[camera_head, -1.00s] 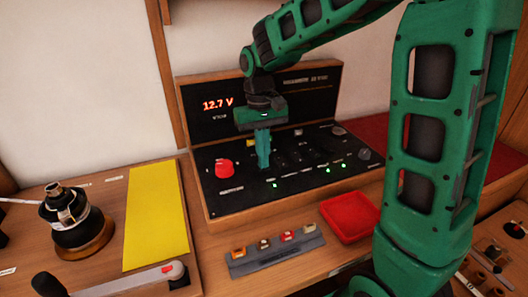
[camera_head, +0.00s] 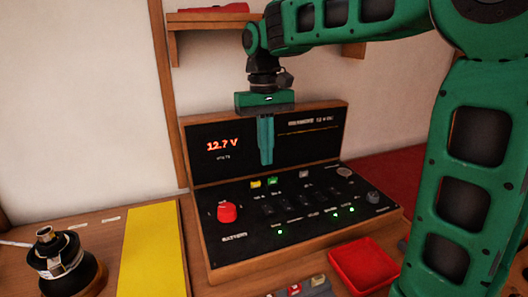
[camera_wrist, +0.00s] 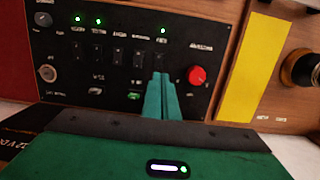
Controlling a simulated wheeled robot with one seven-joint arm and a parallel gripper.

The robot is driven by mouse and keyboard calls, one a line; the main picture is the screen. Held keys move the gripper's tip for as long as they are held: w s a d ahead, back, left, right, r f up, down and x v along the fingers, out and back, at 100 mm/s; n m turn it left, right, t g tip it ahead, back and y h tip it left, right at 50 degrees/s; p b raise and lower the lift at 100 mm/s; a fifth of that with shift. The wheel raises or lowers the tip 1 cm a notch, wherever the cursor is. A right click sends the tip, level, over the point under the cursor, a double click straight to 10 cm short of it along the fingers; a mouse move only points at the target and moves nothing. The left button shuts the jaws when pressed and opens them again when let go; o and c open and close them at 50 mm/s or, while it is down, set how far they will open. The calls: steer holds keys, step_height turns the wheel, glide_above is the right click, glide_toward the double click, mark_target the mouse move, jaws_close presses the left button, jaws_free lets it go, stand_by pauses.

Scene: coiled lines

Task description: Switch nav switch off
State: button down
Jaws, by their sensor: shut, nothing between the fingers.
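The black switch panel (camera_head: 245,250) lies in a wooden case, with a row of dark rocker switches. Its labels are too small to read surely, so I cannot tell which switch is nav. In the wrist view the rightmost rocker (camera_wrist: 158,60) is just beyond my fingertips, partly hidden, with a lit green light (camera_wrist: 162,31) above it. Two more green lights (camera_wrist: 88,20) glow at the left; the rockers between have none lit. My gripper (camera_head: 266,161) is shut and empty, pointing down above the panel, apart from the switches.
A red knob (camera_head: 227,212) stands at the panel's left end. The upright back panel shows a 12.7 V display (camera_head: 222,145). A red tray (camera_head: 362,266) is in front at right. A yellow sheet (camera_head: 153,255) and a dark winch-like drum (camera_head: 62,262) are at left.

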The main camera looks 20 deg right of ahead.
steer(key=shift+r, duration=0.1)
steer(key=s+d+f+m, duration=0.2)
steer(key=s+d+f, duration=0.2)
steer(key=s+d, duration=0.2)
steer(key=s+d+f+m+t, duration=0.1)
steer(key=s+d+f, duration=0.4)
steer(key=s, duration=0.6)
steer(key=s+d+f+m, duration=0.3)
steer(key=s+d+f, duration=0.2)
steer(key=s+d, duration=0.2)
steer(key=shift+s, duration=0.85)
steer(key=shift+s+d+m, duration=0.1)
steer(key=shift+d+m, duration=0.15)
steer(key=shift+m, duration=0.05)
steer(key=shift+w+d+f, duration=0.3)
steer(key=shift+w+d, duration=0.05)
steer(key=shift+w, duration=0.3)
steer(key=shift+s+r, duration=0.1)
steer(key=shift+s, duration=0.05)
